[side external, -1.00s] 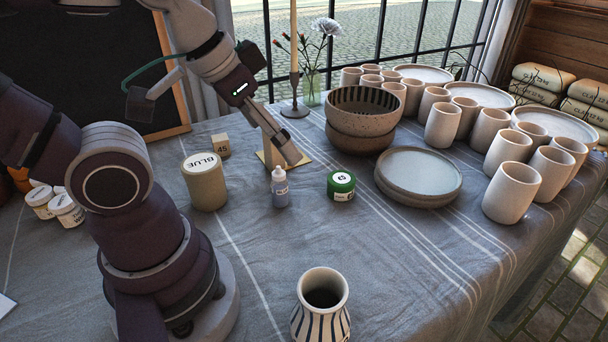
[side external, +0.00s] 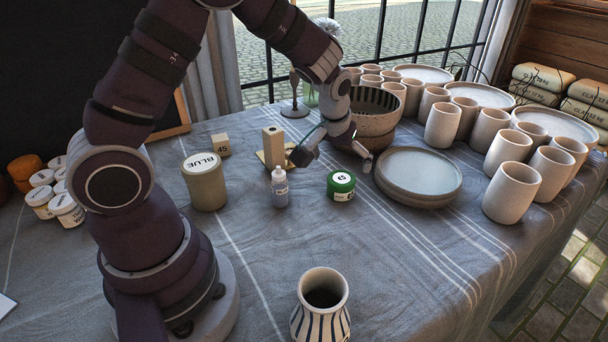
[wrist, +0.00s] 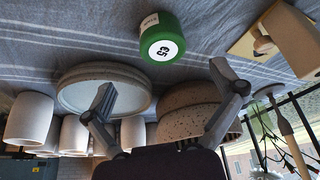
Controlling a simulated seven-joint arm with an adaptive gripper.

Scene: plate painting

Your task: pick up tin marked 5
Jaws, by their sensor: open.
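The green tin (side external: 341,186) stands upright on the cloth-covered table, with a white label on its lid. The wrist view shows the green tin (wrist: 161,39) at the top centre, and its lid label reads 5 with a mark beside it. My gripper (side external: 335,160) is just behind and above the tin in the side view, its fingers spread apart. In the wrist view my gripper (wrist: 162,82) is open and empty, with the tin beyond the fingertips.
Stacked plates (side external: 419,175) are close to the tin's right. Stacked bowls (side external: 362,125) stand behind it. A small dropper bottle (side external: 279,187) and BLUE jar (side external: 205,183) stand left, a striped vase (side external: 321,308) in front. Many cups (side external: 511,191) fill the right. Cloth before the tin is clear.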

